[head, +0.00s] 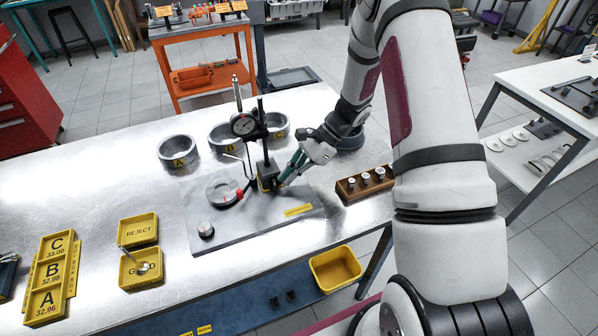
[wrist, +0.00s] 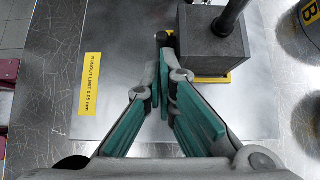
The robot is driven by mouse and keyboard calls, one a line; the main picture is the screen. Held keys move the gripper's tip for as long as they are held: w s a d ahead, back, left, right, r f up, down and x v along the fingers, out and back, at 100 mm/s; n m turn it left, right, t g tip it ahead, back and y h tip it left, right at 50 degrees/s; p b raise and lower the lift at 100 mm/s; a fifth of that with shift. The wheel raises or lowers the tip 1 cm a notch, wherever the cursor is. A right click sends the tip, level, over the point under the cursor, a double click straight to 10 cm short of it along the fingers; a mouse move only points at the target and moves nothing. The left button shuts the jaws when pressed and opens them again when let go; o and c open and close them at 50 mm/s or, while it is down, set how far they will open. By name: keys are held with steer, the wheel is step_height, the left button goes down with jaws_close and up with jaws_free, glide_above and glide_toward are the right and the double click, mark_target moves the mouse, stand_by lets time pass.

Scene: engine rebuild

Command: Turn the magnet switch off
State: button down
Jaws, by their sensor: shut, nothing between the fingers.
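The magnetic base (wrist: 215,42) is a dark grey block with a black post, standing on the grey plate (head: 225,232). In the head view the base (head: 267,171) carries the post with a dial indicator (head: 243,124). A small dark knob with a yellow mark, apparently the magnet switch (wrist: 167,38), sticks out from the block's left side in the wrist view. My gripper (wrist: 165,68) is shut and empty, its fingertips right at the knob; whether they touch it I cannot tell. In the head view my gripper (head: 283,180) is at the right of the base, hiding the switch.
Rings A (head: 178,151), B (head: 222,137) and C (head: 277,125) stand behind the plate. A wooden block with pegs (head: 364,184) is to the right. Yellow trays (head: 141,267) lie at left, and a yellow bin (head: 335,268) is at the front.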

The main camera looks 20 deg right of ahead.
mark_target(277, 188)
steer(key=shift+a+r+h, duration=0.1)
steer(key=shift+a+h, duration=0.3)
steer(key=shift+h, duration=0.1)
stand_by(0.3)
steer(key=shift+a+r+h+p, duration=0.25)
steer(key=shift+a+h+p, duration=0.15)
steer(key=shift+h, duration=0.2)
steer(key=h, duration=0.2)
steer(key=a+r+h, duration=0.1)
steer(key=h, duration=0.1)
steer(key=shift+p, duration=0.4)
steer(key=shift+a+r, duration=0.1)
steer(key=shift+a, duration=0.35)
steer(key=shift+r, duration=0.15)
